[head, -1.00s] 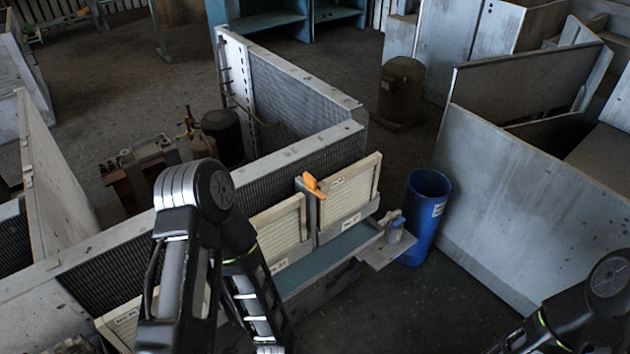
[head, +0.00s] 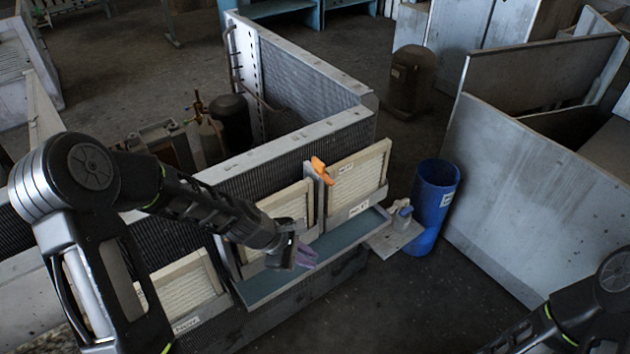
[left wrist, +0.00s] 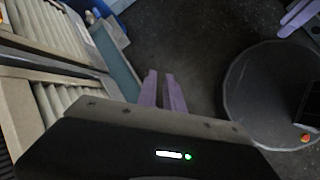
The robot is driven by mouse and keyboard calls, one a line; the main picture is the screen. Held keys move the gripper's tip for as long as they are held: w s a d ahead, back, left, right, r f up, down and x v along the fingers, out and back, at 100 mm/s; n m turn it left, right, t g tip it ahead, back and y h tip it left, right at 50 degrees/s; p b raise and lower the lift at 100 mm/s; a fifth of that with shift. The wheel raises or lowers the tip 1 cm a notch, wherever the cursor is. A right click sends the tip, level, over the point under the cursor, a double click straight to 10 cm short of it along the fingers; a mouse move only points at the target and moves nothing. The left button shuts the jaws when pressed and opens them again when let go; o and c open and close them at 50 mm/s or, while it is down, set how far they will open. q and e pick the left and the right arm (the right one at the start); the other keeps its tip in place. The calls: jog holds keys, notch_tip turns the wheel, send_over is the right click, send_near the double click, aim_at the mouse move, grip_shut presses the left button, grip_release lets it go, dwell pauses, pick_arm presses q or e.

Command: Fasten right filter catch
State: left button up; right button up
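An orange catch (head: 322,170) sits at the top of the grey post between the right filter (head: 357,180) and the filter to its left (head: 287,212). It lies slanted, upper left to lower right, its lower end near the right filter's upper left corner. Both filters stand in their bays against the housing. My left gripper (head: 308,256) is below and left of the catch, over the blue-grey ledge, touching no catch. Its purple fingers also show in the left wrist view (left wrist: 162,92), with a narrow empty gap. Purple fingers of my right gripper (left wrist: 298,18) show partly there.
A blue-grey ledge (head: 330,246) runs below the filters. A spray bottle (head: 402,212) stands on a small shelf at its right end, beside a blue barrel (head: 433,200). Another filter (head: 185,290) sits lower left. Floor in front of the ledge is clear.

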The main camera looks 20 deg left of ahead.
aim_at(323, 171)
pick_arm(q)
jog(key=w+a+r+n, duration=0.1)
jog(key=a+r+n, duration=0.1)
jog(key=r, duration=0.1)
jog(key=w+a+r+n+t, duration=0.1)
jog(key=w+a+r+n, duration=0.1)
jog(key=r, duration=0.1)
jog(key=w+a+r+n+t, duration=0.1)
jog(key=a+r+n, duration=0.1)
jog(key=a+r, duration=0.1)
jog(key=shift+w+r, duration=0.2)
jog(key=shift+r, duration=0.35)
grip_shut()
notch_tip(323, 171, up, 8)
jog(key=w+a+n+t, duration=0.1)
jog(key=a+n, duration=0.2)
jog(key=shift+w+n+b, duration=0.2)
jog(key=shift+n+b, duration=0.1)
jog(key=shift+n, duration=0.1)
jog(key=p+x, duration=0.1)
jog(key=x, duration=0.3)
jog(key=w+d+r+x, duration=0.1)
jog(key=x, duration=0.3)
jog(key=r+p+x, duration=0.1)
jog(key=x, duration=0.4)
jog(key=shift+w+d+r+p, duration=0.15)
jog(key=shift+w+r+p, duration=0.05)
jog(key=shift+w+p, duration=0.15)
